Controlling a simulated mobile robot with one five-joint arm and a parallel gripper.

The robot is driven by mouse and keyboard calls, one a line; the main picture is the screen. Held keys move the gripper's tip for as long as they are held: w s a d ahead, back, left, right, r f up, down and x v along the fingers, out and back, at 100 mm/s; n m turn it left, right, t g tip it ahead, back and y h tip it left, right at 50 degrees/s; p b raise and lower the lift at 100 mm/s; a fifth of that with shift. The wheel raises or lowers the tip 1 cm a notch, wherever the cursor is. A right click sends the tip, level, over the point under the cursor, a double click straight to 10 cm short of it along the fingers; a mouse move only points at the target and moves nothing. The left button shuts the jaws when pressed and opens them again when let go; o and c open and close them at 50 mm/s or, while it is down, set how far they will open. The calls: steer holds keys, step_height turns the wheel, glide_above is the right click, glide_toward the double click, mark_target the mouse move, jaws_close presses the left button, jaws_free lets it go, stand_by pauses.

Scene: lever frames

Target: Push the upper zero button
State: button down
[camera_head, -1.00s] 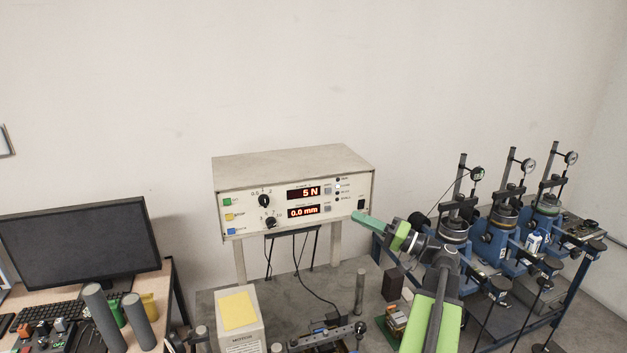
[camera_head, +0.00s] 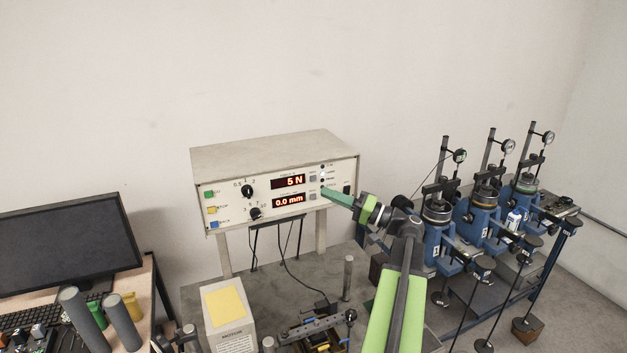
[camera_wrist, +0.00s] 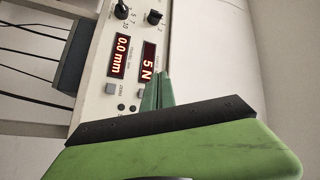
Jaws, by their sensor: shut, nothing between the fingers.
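The lower zero button (camera_wrist: 111,88) sits by the lower display. My gripper (camera_head: 324,190) is shut and empty, its green tips in front of the panel, just right of the grey buttons. In the wrist view the tips (camera_wrist: 163,76) are beside the upper button; contact cannot be told.
Small dark indicators (camera_head: 322,167) run down the panel right of the buttons, and a black switch (camera_head: 347,190) is near its right edge. Knobs (camera_head: 247,191) are on the left. Blue test rigs (camera_head: 440,245) stand at the right; a yellow-topped box (camera_head: 228,325) is in front.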

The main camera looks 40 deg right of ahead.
steer(key=shift+w+d, duration=0.4)
steer(key=shift+w, duration=0.5)
steer(key=shift+w+d, duration=0.35)
steer(key=shift+w, duration=0.6)
steer(key=shift+w+d, duration=0.4)
steer(key=shift+w, duration=0.5)
steer(key=shift+w, duration=0.1)
steer(key=shift+w+d, duration=0.15)
steer(key=shift+w, duration=0.15)
steer(key=shift+w+d, duration=0.15)
steer(key=shift+w, duration=0.2)
steer(key=shift+s, duration=0.1)
stand_by(0.4)
steer(key=shift+s+a, duration=0.3)
steer(key=shift+s, duration=0.4)
steer(key=s, duration=0.1)
steer(key=s+a, duration=0.1)
steer(key=s, duration=0.1)
steer(key=s+a, duration=0.1)
steer(key=shift+s, duration=0.3)
